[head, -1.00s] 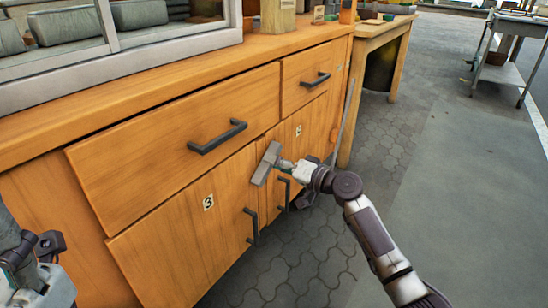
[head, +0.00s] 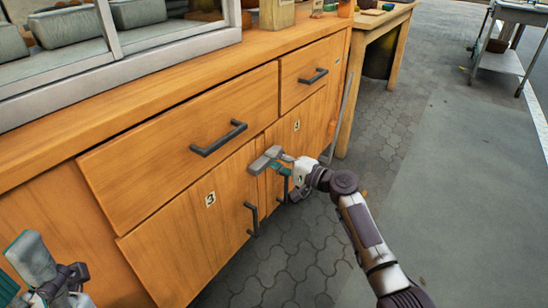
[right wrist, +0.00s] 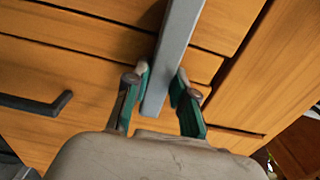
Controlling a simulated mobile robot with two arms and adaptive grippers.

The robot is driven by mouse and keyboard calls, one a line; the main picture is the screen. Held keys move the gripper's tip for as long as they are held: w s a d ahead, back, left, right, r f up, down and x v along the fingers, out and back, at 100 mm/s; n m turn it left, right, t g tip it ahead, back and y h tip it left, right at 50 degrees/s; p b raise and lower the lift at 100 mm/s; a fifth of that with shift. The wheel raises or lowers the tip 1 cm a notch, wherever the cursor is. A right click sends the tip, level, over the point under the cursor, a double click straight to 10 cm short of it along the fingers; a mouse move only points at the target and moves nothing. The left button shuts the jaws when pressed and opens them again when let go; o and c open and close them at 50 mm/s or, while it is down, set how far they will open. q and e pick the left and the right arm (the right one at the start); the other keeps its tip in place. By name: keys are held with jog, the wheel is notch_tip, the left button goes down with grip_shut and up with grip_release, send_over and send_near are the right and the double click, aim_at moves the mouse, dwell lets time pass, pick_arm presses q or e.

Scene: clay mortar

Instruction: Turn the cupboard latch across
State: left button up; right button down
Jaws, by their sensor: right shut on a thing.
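The cupboard latch (head: 265,160) is a flat grey bar on the cupboard front, over the edges of the two lower doors. It lies slanted, nearer level than upright, in the head view. The right wrist view shows the latch (right wrist: 173,60) running up between the fingers. My right gripper (head: 284,163) is shut on the latch near one end; its green-lined fingers (right wrist: 162,80) lie on either side of the bar. My left gripper (head: 40,270) is at the lower left, away from the latch, and its finger opening is unclear.
The left door (head: 190,225) marked 3 and the right door marked 4 appear closed, with dark handles (head: 252,218) near the latch. A wide drawer (head: 170,130) sits above. Open paving (head: 300,260) lies at the right.

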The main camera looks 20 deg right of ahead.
jog(key=shift+d, duration=0.1)
dwell(0.3)
jog(key=c, duration=1)
grip_release()
jog(key=shift+o, duration=0.2)
jog(key=v, duration=1.2)
jog(key=shift+f, duration=0.1)
